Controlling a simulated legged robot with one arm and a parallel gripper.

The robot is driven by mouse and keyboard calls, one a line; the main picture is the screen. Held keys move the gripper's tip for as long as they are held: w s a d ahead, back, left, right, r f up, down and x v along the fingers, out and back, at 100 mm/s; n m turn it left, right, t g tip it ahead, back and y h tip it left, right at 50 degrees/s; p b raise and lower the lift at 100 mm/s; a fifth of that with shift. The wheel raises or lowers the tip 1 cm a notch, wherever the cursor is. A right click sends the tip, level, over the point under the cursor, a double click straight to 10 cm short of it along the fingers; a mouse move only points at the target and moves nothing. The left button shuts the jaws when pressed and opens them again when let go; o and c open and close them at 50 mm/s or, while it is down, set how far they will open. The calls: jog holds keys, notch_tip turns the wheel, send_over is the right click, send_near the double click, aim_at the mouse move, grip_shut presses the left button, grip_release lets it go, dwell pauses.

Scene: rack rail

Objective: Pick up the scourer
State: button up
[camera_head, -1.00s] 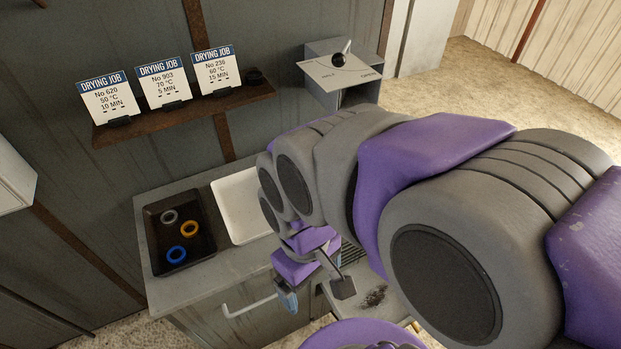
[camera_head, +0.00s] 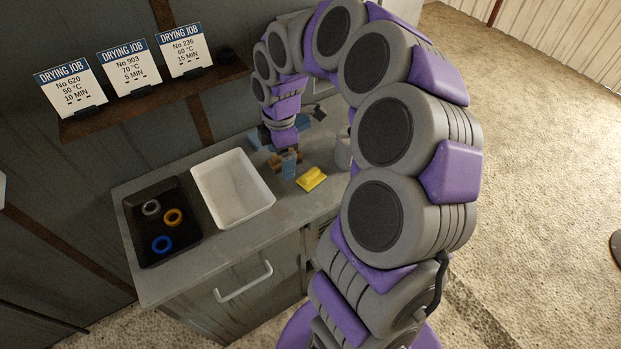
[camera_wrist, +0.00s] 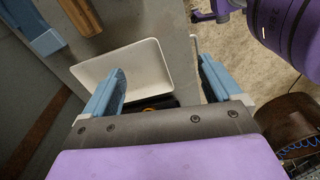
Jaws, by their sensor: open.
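A yellow block (camera_head: 311,178), which looks like the scourer, lies on the bench in the head view, right of the white tray. I cannot make it out in the wrist view. My gripper (camera_wrist: 162,66) is open, with its two blue fingers apart and nothing visible held between them. In the head view my arm arches over and its purple wrist hangs above the back of the bench, behind and left of the yellow block. The fingers there blend with blue and brown items, so their exact gap to the block is unclear.
A white tray (camera_head: 207,184) and a black tray (camera_head: 184,249) with grey, orange and blue rings stand on the left of the bench. A brown wooden piece (camera_wrist: 80,15) is near my gripper. A pale cylinder (camera_head: 343,153) stands right of the block. A shelf (camera_head: 165,97) holds cards.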

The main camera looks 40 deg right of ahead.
aim_at(311, 172)
jog(key=w+d+f+n, duration=0.4)
jog(key=d+f, duration=0.4)
jog(key=d, duration=0.4)
jog(key=shift+h, duration=0.3)
jog(key=f, duration=0.2)
jog(key=f+b, duration=0.1)
jog(key=f, duration=0.4)
jog(key=shift+d+f+b, duration=0.1)
jog(key=shift+d+b, duration=0.15)
jog(key=shift+b, duration=0.05)
jog(key=f, duration=0.1)
jog(key=f+b, duration=0.1)
jog(key=f, duration=0.1)
jog(key=a+f, duration=0.1)
jog(key=f, duration=0.1)
jog(key=shift+s+f, duration=0.1)
jog(key=shift+d, duration=0.1)
jog(key=c, duration=1.2)
jog(key=shift+c, duration=0.2)
jog(key=shift+r+p, duration=0.4)
jog(key=shift+r, duration=1.6)
jog(key=s+a+r+p, duration=0.1)
jog(key=s, duration=1.5)
jog(key=shift+a+p, duration=0.25)
jog(key=shift+p, duration=0.1)
